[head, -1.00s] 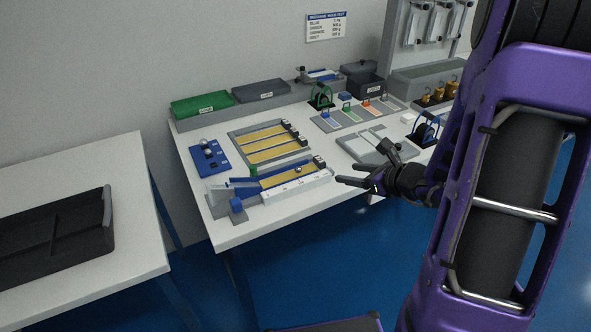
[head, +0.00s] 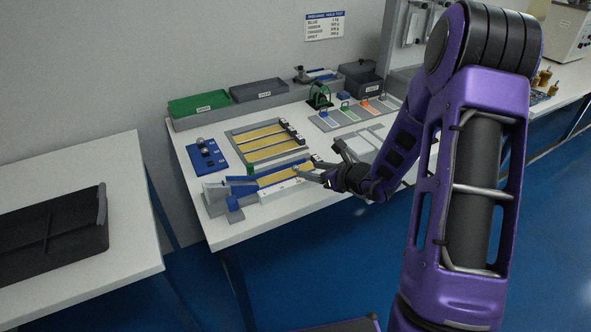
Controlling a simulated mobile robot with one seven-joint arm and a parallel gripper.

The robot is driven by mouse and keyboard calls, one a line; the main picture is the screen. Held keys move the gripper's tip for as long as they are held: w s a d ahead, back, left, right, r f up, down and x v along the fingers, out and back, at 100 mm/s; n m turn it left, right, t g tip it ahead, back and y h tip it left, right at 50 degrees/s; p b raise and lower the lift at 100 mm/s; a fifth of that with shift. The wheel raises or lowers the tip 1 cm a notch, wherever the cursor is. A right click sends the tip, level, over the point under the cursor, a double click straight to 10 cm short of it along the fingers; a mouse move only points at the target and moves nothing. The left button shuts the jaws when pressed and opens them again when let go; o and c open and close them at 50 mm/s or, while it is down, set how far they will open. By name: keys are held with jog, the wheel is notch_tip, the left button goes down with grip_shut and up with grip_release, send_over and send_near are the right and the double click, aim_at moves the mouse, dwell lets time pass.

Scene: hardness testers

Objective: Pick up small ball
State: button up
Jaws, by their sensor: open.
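My gripper (head: 307,167) is open at the right end of the front yellow-lined track (head: 284,175) on the white table. Its fingertips are over or beside the track's end; I cannot tell whether they touch anything. The small ball seen on this track earlier cannot be made out now and may be hidden by the fingers. Two other grey balls sit on a blue block (head: 213,160) at the table's left: one ball (head: 201,142) behind the other (head: 204,152).
A grey tray with yellow lanes (head: 236,141) lies behind the track. Green (head: 199,105) and grey (head: 258,90) bins stand at the back. A white ruled bar (head: 281,188) lies along the track's front. A second table (head: 130,215) is at left.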

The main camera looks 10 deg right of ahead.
aim_at(298, 168)
jog(key=x, duration=0.5)
jog(key=shift+a, duration=0.25)
grip_shut()
